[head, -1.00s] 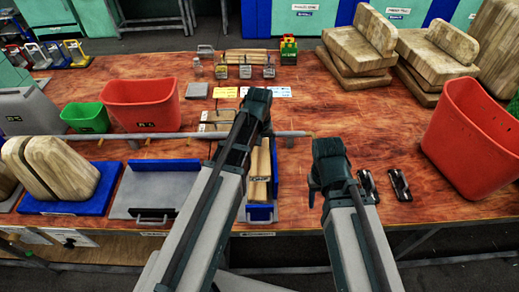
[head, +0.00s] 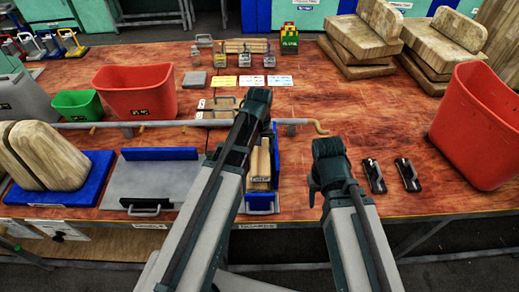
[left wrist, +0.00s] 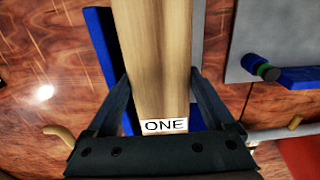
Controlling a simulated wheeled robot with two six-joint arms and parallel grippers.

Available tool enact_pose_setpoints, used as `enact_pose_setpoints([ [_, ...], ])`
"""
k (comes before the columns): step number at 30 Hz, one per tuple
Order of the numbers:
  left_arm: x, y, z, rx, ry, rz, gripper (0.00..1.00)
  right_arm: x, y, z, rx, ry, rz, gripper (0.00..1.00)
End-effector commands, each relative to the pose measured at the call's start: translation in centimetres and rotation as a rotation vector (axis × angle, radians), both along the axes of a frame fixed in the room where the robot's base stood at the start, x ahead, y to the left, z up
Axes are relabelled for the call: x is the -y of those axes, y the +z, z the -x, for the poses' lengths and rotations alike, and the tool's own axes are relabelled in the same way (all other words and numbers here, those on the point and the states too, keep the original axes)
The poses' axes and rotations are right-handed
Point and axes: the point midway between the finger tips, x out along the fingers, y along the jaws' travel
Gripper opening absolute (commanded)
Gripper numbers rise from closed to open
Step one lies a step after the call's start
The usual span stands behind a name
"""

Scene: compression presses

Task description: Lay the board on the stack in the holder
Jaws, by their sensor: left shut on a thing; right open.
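My left gripper (left wrist: 160,95) is shut on a wooden board (left wrist: 160,55) labelled "ONE", with a finger on each side. The blue holder (left wrist: 97,40) shows beneath and beside the board in the left wrist view; whether they touch cannot be told. In the head view, the holder (head: 277,150) stands near the table's front edge with wooden pieces (head: 260,165) in it. My left wrist (head: 252,105) is over it and hides part of it and the fingertips. My right gripper (head: 328,165) is open and empty, right of the holder; its fingertips are not clear.
A grey tray (head: 180,178) with a blue wall lies left of the holder. A long grey rod (head: 170,124) crosses behind it. Two black clamps (head: 374,176) lie right of my right gripper. Red bins (head: 480,125) stand at both sides. The table middle behind the right gripper is clear.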

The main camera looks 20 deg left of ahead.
Motion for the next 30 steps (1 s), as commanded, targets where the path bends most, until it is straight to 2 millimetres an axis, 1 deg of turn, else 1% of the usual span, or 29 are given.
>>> enact_pose_setpoints([
  [1,0.00,-0.81,0.00,0.000,0.000,0.000,0.14,0.00,-0.82,0.00,0.000,0.000,0.000,0.50],
  [3,0.00,-1.03,0.00,0.000,0.000,0.000,0.14,0.00,-1.03,0.00,0.000,0.000,0.000,0.50],
  [17,0.00,-1.00,0.00,0.000,0.000,0.000,0.14,0.00,-1.01,0.00,0.000,0.000,0.000,0.50],
  [30,0.00,-1.62,0.00,0.000,0.000,0.000,0.14,0.01,-1.62,0.00,0.000,0.000,0.000,0.50],
])
